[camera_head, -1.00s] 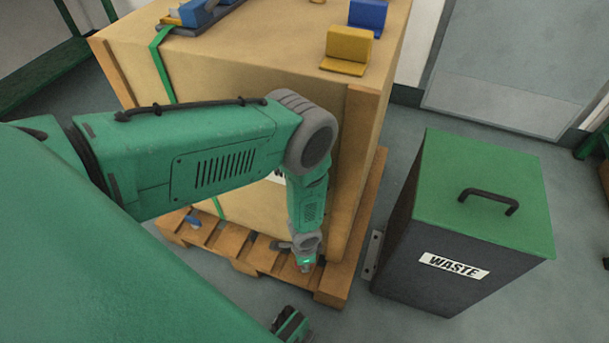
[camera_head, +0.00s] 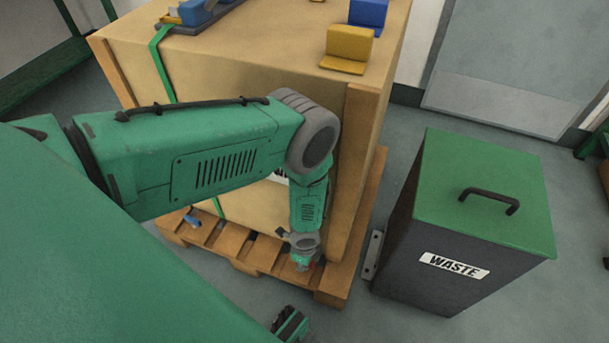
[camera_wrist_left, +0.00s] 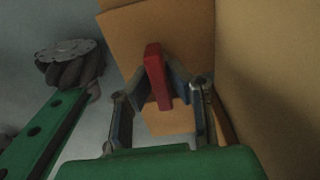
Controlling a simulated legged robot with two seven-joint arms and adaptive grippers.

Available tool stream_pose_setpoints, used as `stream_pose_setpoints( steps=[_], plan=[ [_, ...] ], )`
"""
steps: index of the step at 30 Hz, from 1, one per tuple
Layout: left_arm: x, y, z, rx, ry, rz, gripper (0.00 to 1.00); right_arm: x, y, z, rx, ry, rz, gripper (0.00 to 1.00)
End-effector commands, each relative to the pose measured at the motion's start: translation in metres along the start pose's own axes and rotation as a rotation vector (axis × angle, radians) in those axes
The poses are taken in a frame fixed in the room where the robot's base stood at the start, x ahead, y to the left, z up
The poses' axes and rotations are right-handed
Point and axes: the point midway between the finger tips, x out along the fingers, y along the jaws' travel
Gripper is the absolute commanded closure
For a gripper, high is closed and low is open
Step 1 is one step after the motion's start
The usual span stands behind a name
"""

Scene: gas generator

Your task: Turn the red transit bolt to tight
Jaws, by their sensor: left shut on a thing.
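The red transit bolt (camera_wrist_left: 157,76) shows in the left wrist view as an upright red bar. The fingers of my left gripper (camera_wrist_left: 158,92) stand on both sides of it and are shut on it. In the head view my left gripper (camera_head: 302,262) is low at the front right corner of the wooden pallet (camera_head: 330,283), below the crate (camera_head: 225,100). My right gripper is not clearly in view.
A dark waste bin (camera_head: 450,240) with a green lid stands right of the pallet, with a narrow gap of floor between. A yellow bracket (camera_head: 347,50) and a blue bracket (camera_head: 368,16) sit on the crate top. A wheel-like part (camera_wrist_left: 70,62) shows in the left wrist view.

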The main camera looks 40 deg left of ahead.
Motion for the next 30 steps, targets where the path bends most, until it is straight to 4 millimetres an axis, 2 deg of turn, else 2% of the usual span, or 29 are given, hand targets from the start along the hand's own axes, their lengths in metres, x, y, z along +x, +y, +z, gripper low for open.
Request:
stream_pose_setpoints(
  steps=[10, 11, 12, 23, 26, 30],
  plan=[
    [0.000, -0.002, -0.001, 0.006, 0.002, -0.003, 1.00, 0.000, 0.000, 0.000, 0.000, 0.000, 0.000, 0.60],
    [0.000, -0.002, -0.001, 0.006, 0.002, -0.003, 0.80, 0.000, 0.000, 0.000, 0.000, 0.000, 0.000, 0.60],
    [0.000, -0.002, 0.000, 0.006, 0.001, -0.003, 0.67, 0.000, 0.000, 0.000, 0.000, 0.000, 0.000, 0.60],
    [-0.002, -0.001, -0.001, 0.004, 0.001, -0.002, 0.67, -0.001, 0.000, 0.001, 0.000, 0.002, 0.000, 0.60],
    [-0.011, -0.001, -0.001, 0.005, 0.001, -0.002, 0.67, -0.001, 0.000, 0.001, 0.000, 0.002, 0.000, 0.60],
    [-0.036, -0.002, 0.000, 0.006, -0.001, -0.003, 0.67, -0.001, 0.000, 0.001, 0.000, 0.003, 0.000, 0.60]
  ],
)
